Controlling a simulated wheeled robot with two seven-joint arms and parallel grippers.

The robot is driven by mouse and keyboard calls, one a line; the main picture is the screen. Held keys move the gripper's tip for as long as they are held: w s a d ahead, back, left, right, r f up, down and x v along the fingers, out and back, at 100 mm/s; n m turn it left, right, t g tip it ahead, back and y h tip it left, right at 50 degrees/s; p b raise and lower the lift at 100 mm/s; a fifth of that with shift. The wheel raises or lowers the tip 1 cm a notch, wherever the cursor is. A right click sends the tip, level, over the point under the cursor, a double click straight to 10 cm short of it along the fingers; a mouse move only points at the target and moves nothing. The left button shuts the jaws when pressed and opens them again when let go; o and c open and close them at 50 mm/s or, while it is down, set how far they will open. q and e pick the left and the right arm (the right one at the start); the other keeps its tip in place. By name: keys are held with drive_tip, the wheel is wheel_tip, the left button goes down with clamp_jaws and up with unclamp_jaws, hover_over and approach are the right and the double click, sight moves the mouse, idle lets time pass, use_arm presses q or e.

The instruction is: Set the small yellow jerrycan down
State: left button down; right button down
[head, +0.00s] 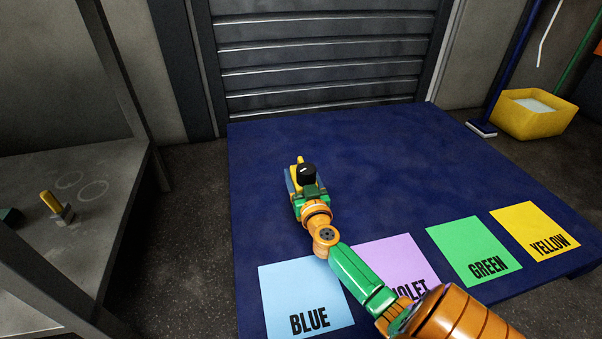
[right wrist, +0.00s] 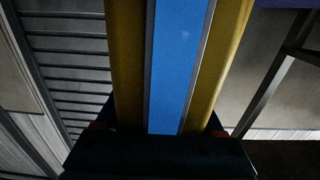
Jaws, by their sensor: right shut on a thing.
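My right gripper (head: 297,185) is shut on the small yellow jerrycan (head: 299,161), over the left part of the dark blue tabletop. In the head view the jerrycan is mostly hidden behind my wrist, with only bits of yellow and blue showing. In the right wrist view the jerrycan (right wrist: 126,60) fills the middle, yellow on both sides of a blue strip. I cannot tell whether its base touches the table. My left gripper is not in view.
The blue table (head: 370,150) has wide free room right of the gripper. Along its front lie blue (head: 300,285), violet (head: 385,257), green (head: 466,243) and yellow (head: 530,225) labelled sheets. A grey bench (head: 95,240) at left bears a yellow-handled tool (head: 55,205). A yellow bucket (head: 530,118) stands back right.

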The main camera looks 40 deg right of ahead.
drive_tip(key=shift+f, duration=0.1)
unclamp_jaws()
